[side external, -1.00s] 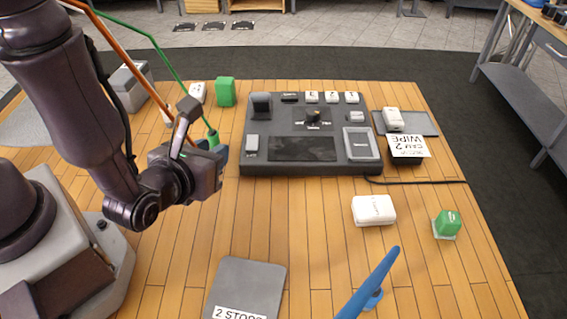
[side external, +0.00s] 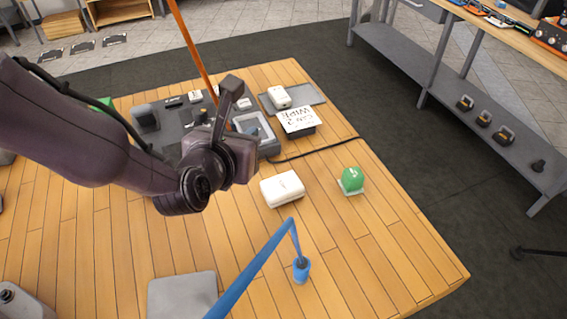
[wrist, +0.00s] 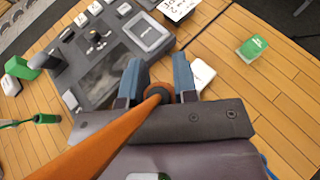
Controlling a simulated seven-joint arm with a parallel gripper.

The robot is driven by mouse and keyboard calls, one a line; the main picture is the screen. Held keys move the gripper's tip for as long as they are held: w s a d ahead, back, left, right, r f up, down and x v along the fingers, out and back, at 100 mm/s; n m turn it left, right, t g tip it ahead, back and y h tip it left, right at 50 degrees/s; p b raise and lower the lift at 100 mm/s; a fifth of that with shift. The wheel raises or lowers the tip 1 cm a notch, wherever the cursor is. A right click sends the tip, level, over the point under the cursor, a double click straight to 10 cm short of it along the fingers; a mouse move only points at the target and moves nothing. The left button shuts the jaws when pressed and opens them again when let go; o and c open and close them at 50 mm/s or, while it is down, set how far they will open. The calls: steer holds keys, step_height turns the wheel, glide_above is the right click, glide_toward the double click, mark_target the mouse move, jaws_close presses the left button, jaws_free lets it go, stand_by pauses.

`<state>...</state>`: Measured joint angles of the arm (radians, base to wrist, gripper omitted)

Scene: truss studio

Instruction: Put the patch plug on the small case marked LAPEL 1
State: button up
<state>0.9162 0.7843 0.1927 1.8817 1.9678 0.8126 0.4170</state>
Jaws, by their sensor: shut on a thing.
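My gripper (wrist: 158,72) is shut on the orange patch plug (wrist: 159,93), whose orange cord (wrist: 105,140) runs to the lower left in the wrist view. In the side external view my gripper (side external: 236,155) hangs over the near right part of the dark console, its fingertips hidden by the hand. The orange cord (side external: 186,40) rises from behind it. A white small case (side external: 283,188) lies on the table right of the gripper. It also shows in the wrist view (wrist: 203,74), partly behind a finger. Its lettering is too small to read, so I cannot confirm LAPEL 1.
A dark console (side external: 181,118) stands behind my gripper. A white case (side external: 280,97) lies on a grey tray (side external: 312,98), near a CAM 2 WIPE card (side external: 297,119). A green case (side external: 352,180) sits at right. A blue plug (side external: 301,270) stands in front; a green plug (wrist: 46,118) is left.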

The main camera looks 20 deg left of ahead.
steer(key=w+d+f, duration=0.1)
steer(key=w+f, duration=0.1)
steer(key=w+d+f, duration=0.1)
steer(key=w+f, duration=0.2)
steer(key=w+d+f, duration=0.2)
steer(key=shift+w+f, duration=0.15)
steer(key=shift+w, duration=0.1)
steer(key=shift+w+d+f, duration=0.1)
steer(key=shift+f, duration=0.8)
steer(key=shift+w+d+f, duration=0.1)
steer(key=shift+f, duration=0.8)
steer(key=shift+f, duration=0.1)
steer(key=o, duration=0.9)
steer(key=shift+s+r, duration=0.1)
steer(key=shift+r, duration=0.1)
steer(key=v, duration=1.2)
